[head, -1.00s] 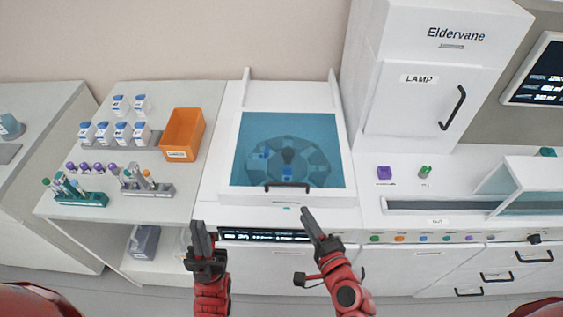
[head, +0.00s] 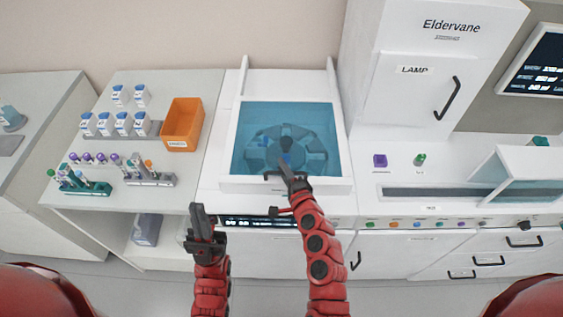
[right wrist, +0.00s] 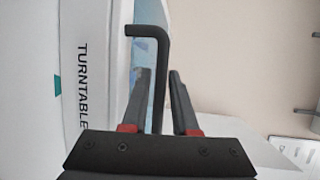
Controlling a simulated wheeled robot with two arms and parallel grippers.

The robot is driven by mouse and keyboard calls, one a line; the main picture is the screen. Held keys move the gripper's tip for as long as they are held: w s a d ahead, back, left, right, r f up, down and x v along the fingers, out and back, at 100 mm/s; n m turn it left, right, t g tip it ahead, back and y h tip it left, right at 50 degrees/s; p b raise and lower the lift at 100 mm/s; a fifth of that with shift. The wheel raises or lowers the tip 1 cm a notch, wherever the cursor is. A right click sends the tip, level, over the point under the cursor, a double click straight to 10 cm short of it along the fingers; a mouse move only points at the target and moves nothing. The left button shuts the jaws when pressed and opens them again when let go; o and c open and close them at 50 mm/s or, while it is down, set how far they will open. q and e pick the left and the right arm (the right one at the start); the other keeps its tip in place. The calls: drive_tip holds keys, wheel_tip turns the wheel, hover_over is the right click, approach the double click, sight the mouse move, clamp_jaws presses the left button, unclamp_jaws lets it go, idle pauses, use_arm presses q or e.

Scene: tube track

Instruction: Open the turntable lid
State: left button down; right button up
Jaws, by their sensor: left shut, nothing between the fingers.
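The turntable lid (head: 250,120) is a clear blue panel in a white frame, lying closed over a round dark rotor (head: 290,145). Its black handle (right wrist: 160,75) runs between the fingers of my right gripper (right wrist: 157,95) in the right wrist view. The fingers are apart, with a gap beside the bar. In the head view my right gripper (head: 285,172) is at the lid's front edge and hides most of the handle. My left gripper (head: 200,217) is shut and empty, low in front of the counter, left of the turntable.
An orange bin (head: 182,125), several white-and-blue bottles and tube racks (head: 85,187) stand on the left counter. A tall white lamp cabinet (head: 410,90) rises right of the turntable. A purple block (head: 380,161) and a green-capped item (head: 420,160) stand on the right counter.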

drive_tip(key=shift+x, duration=0.75)
clamp_jaws()
idle(1.0)
